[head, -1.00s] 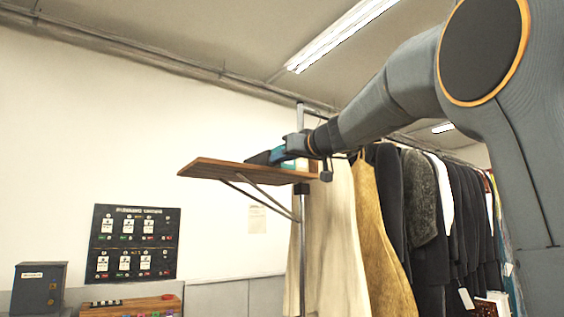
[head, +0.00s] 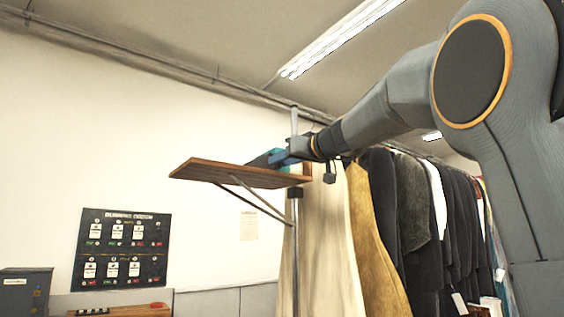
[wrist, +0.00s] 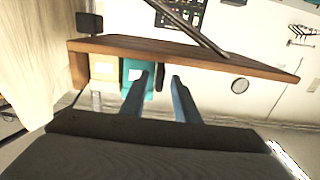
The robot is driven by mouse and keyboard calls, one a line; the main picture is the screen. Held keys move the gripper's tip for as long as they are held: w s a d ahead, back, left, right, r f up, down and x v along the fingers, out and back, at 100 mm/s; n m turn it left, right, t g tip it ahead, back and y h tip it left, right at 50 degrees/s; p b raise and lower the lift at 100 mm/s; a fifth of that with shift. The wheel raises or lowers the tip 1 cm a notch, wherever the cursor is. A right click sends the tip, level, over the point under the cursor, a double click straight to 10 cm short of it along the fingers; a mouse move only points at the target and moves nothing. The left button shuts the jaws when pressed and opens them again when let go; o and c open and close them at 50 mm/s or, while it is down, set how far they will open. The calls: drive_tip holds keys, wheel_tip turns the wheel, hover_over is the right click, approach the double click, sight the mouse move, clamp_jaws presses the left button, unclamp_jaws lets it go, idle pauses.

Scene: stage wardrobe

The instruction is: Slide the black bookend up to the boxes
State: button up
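The black bookend (wrist: 159,78) stands on the wooden shelf (wrist: 225,65), which the wrist view shows upside down. It is close beside a teal box (wrist: 131,84); I cannot tell whether they touch. A cream box (wrist: 103,69) is on the teal box's other side. My gripper (wrist: 161,75) has its two blue-grey fingers apart, one over the teal box and one on the bookend's free side, with gaps visible around the bookend. In the head view my gripper (head: 284,157) is over the shelf's right part, and the bookend is hard to make out.
A shelf bracket (head: 255,200) slants under the shelf to a metal post. Hanging garments (head: 405,205) fill the right. The shelf's left part looks bare.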

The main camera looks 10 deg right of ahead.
drive_tip(key=b+v, duration=0.3)
drive_tip(key=v, duration=0.4)
drive_tip(key=shift+s+b, duration=0.35)
drive_tip(key=shift+d, duration=0.1)
wheel_tip(320, 180, down, 45)
drive_tip(key=s+a+m+g+h, duration=0.15)
drive_tip(key=m+g+h, duration=0.25)
drive_tip(key=g, duration=0.5)
drive_tip(key=s+f+g+h, duration=0.1)
drive_tip(key=s+f+g, duration=0.2)
drive_tip(key=s+f, duration=0.9)
drive_tip(key=s+a+f+g+h, duration=0.1)
drive_tip(key=s+f+g+h, duration=0.1)
drive_tip(key=s+f, duration=1.1)
wheel_tip(320, 180, down, 5)
drive_tip(key=shift+s+a+r+m+g, duration=0.15)
drive_tip(key=shift+s+a+m+g, duration=0.15)
drive_tip(key=shift+g, duration=0.6)
